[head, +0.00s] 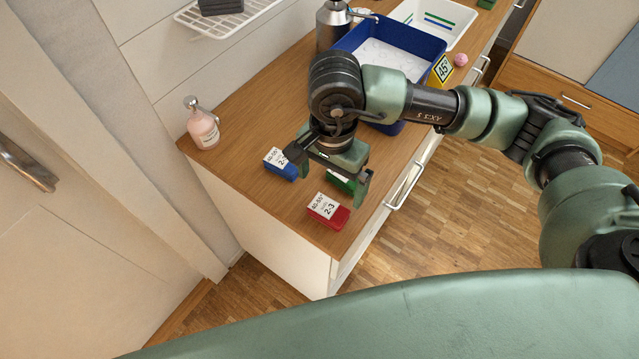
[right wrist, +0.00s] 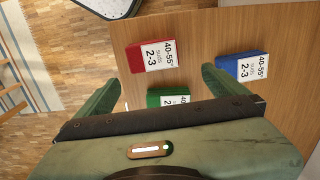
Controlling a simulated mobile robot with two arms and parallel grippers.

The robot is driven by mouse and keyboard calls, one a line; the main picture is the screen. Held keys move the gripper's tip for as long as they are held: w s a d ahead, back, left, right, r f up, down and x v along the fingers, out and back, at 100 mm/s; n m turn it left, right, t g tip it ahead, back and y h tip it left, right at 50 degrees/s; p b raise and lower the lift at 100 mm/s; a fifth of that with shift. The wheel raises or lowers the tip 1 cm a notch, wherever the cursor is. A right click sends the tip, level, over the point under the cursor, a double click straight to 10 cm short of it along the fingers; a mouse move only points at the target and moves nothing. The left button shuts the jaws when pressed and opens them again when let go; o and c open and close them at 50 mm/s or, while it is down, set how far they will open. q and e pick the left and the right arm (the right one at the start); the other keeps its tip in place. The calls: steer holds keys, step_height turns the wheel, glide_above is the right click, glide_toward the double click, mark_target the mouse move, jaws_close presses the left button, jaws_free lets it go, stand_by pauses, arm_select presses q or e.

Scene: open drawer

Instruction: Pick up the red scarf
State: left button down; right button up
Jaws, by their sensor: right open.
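A small red item (head: 339,217) with a white label marked 2-3 lies flat on the wooden counter top near its front corner; it also shows in the right wrist view (right wrist: 136,59). Whether it is a folded scarf or a pack, I cannot tell. My right gripper (head: 328,182) is open above the counter, behind the red item in the head view. In the right wrist view, its fingers (right wrist: 160,80) are spread and empty, with the red item beyond the tips. My left gripper is not in view.
A green labelled item (right wrist: 154,99) lies partly hidden under my right gripper. A blue labelled item (head: 285,172) lies left of it. A pink pump bottle (head: 203,131) stands at the counter's left edge. A blue bin (head: 428,46) stands behind my right arm.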

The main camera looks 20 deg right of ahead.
mark_target(329, 209)
steer(key=s+f+p, duration=0.1)
steer(key=s+f, duration=0.2)
steer(key=shift+a+p, duration=0.3)
steer(key=shift+p, duration=0.1)
steer(key=f, duration=0.1)
steer(key=w+f, duration=0.1)
steer(key=f, duration=0.1)
steer(key=shift+a+p, duration=0.1)
steer(key=shift+p, duration=0.3)
steer(key=shift+f, duration=0.4)
steer(key=c, duration=1.5)
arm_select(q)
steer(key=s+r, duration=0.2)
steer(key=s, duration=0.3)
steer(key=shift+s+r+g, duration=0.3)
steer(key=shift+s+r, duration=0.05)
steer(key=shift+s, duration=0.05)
